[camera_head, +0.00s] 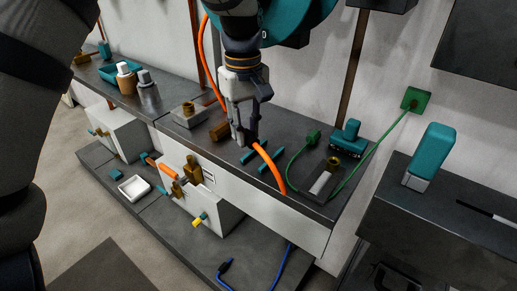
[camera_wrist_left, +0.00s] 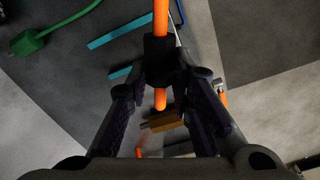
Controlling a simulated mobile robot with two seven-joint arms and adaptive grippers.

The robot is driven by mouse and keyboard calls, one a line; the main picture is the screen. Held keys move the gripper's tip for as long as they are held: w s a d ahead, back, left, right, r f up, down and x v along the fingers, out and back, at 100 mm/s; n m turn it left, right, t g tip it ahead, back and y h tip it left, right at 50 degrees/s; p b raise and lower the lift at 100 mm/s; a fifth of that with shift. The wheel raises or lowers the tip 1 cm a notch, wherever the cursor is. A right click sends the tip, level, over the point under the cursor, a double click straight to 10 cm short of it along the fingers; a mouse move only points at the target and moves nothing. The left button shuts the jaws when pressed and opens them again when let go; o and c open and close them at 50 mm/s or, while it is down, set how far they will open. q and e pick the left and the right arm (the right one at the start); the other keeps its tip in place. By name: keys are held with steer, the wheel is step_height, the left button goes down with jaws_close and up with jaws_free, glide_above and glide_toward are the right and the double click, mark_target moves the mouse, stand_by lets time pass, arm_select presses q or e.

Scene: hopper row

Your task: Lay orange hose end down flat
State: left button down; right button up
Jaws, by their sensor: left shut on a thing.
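My left gripper (camera_head: 246,140) points down just above the grey counter and is shut on the orange hose (camera_head: 268,165). From the fingers the hose curves down to the right, to the counter's front edge. In the left wrist view the orange hose (camera_wrist_left: 160,18) runs down from the top edge into a dark collar between the gripper fingers (camera_wrist_left: 168,95). A short orange stub shows below the collar. The hose end is partly hidden by the fingers in the head view, and I cannot tell whether it touches the counter. My right gripper is not in view.
Teal strips (camera_head: 249,155) lie on the counter (camera_head: 310,207) close to the gripper. A brass-brown block (camera_head: 219,131) is just left of it. A green plug and cable (camera_head: 312,138), a tray and a teal block (camera_head: 347,134) stand to the right. A lower shelf is in front.

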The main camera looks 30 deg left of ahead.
arm_select(q)
steer(key=f, duration=0.2)
steer(key=d+f, duration=0.1)
steer(key=w+d+f, duration=0.1)
steer(key=f, duration=0.1)
steer(key=shift+f, duration=0.3)
steer(key=shift+r, duration=0.1)
steer(key=c, duration=1.4)
jaws_free()
steer(key=shift+f, duration=0.2)
step_height(320, 180, up, 12)
steer(key=shift+s+r, duration=0.1)
steer(key=shift+r, duration=0.1)
